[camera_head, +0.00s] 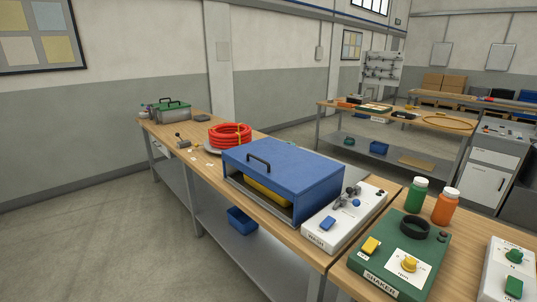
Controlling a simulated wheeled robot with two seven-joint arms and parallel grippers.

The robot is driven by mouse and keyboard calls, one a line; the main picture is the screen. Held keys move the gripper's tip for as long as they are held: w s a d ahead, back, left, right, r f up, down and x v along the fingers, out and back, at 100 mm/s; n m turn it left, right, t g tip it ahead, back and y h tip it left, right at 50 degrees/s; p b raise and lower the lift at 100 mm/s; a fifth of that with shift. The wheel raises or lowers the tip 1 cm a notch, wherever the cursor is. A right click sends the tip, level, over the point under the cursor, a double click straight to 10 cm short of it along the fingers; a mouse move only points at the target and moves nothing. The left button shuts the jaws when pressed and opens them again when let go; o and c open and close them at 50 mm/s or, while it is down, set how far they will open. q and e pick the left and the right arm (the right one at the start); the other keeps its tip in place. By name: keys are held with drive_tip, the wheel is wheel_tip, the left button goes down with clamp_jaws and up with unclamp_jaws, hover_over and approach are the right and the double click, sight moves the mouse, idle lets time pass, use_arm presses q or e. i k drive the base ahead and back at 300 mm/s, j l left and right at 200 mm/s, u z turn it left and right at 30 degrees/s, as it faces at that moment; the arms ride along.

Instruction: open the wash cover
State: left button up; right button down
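The wash cover (285,165) is a blue box-like hood on the wooden workbench in the middle of the view. A black handle (259,161) stands on its front left part. The cover looks lowered over a grey tray-like base. Something yellow (266,193) shows through the gap along its near side; its full shape is hidden. A white control box (343,219) labelled WASH adjoins the cover on the right, with a blue button (328,223) and small dark fittings on top. Neither of my grippers is in view.
A green SHAKER box (388,277) stands at the near right, with green (416,196) and orange (445,207) bottles behind it. A red coil (230,135) lies left of the cover. A blue bin (241,220) sits on the lower shelf. The floor at left is clear.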

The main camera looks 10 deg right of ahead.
sight(310, 180)
drive_tip(key=i+j+z, duration=0.5)
drive_tip(key=i+j, duration=0.15)
drive_tip(key=j, duration=0.25)
drive_tip(key=i+j+z, duration=0.2)
drive_tip(key=j, duration=0.15)
drive_tip(key=i+j+z, duration=0.15)
drive_tip(key=j, duration=0.2)
